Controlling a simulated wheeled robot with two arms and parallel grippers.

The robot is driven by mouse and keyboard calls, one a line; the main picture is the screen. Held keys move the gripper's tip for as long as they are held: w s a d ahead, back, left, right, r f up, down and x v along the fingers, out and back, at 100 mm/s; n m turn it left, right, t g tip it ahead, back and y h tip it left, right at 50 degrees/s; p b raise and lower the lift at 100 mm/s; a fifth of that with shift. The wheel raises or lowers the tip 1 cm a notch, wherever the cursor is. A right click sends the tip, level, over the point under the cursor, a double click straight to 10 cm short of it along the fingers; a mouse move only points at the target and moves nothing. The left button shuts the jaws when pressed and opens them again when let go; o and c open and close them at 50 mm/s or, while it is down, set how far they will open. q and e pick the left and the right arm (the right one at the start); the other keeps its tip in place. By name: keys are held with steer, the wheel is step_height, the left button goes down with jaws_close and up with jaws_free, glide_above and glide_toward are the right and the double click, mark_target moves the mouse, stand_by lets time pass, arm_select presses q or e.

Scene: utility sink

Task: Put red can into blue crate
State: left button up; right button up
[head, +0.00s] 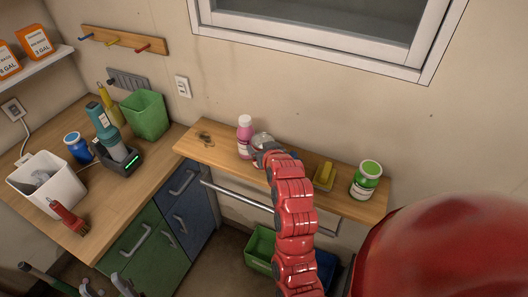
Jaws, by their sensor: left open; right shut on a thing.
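My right gripper (261,143) is at the end of the red arm, over the wooden ledge beside a pink bottle (245,128). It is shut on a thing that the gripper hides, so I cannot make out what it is. No red can can be clearly identified. The blue crate (327,266) is on the floor below the ledge, partly hidden behind my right arm. My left gripper (104,286) is low at the left, partly cut off by the bottom edge; it is open and empty, in front of the green cabinet.
The wooden ledge (215,152) also bears a yellow block (326,172) and a green-lidded jar (367,180). A metal rail (235,196) runs along its front. A green crate (259,248) stands left of the blue one. The left counter holds bottles, a green bin (146,115) and a white bin (47,184).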

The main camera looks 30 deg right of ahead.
steer(key=shift+w+d, duration=0.55)
steer(key=shift+d, duration=0.1)
steer(key=shift+f+p, duration=0.1)
steer(key=shift+p, duration=0.25)
step_height(320, 180, down, 3)
steer(key=shift+r+p, duration=0.1)
steer(key=shift+p, duration=1.05)
steer(key=shift+f, duration=0.25)
steer(key=shift+f+b, duration=0.2)
steer(key=shift+b, duration=0.1)
steer(key=o, duration=0.9)
steer(key=shift+o, duration=1.2)
steer(key=shift+r, duration=0.2)
